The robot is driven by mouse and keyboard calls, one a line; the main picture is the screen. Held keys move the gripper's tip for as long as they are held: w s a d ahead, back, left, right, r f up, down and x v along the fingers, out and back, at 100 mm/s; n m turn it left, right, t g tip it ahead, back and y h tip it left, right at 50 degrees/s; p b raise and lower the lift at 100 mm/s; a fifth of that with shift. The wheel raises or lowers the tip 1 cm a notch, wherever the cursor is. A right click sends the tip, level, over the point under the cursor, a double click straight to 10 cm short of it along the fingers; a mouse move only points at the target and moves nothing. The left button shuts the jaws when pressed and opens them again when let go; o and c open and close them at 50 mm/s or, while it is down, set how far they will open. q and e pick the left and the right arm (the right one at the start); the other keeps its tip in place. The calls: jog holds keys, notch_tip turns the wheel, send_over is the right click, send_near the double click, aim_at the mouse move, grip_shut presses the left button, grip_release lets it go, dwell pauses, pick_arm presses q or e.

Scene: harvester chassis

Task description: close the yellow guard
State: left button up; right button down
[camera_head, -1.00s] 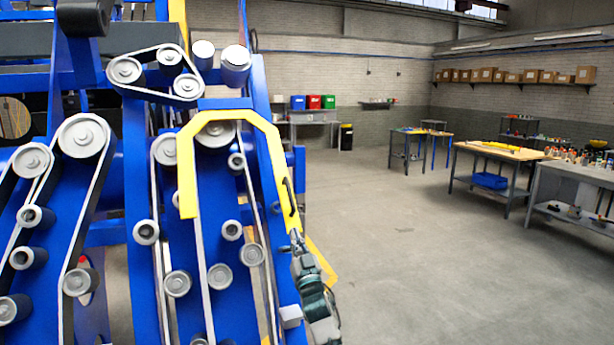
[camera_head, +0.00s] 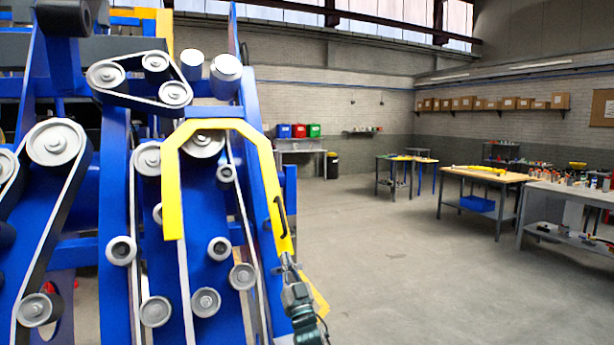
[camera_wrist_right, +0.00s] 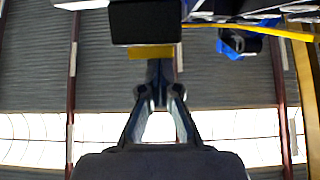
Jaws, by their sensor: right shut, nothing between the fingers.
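The yellow guard (camera_head: 172,190) is a bent frame on the front of the blue machine. It spans the upper rollers, and its right side runs down past a dark handle (camera_head: 281,216). My right gripper (camera_head: 287,259) is just below that handle, close to the guard's right side; I cannot tell whether it touches. In the right wrist view its fingers (camera_wrist_right: 160,70) are together with nothing between them. Their tips point toward a yellow piece (camera_wrist_right: 151,53) under a dark block. My left gripper is not in view.
The blue machine (camera_head: 115,190) with belts and rollers fills the left side. Open concrete floor (camera_head: 390,275) lies to the right. Workbenches (camera_head: 485,174) stand farther right, and coloured bins (camera_head: 298,131) sit at the back wall.

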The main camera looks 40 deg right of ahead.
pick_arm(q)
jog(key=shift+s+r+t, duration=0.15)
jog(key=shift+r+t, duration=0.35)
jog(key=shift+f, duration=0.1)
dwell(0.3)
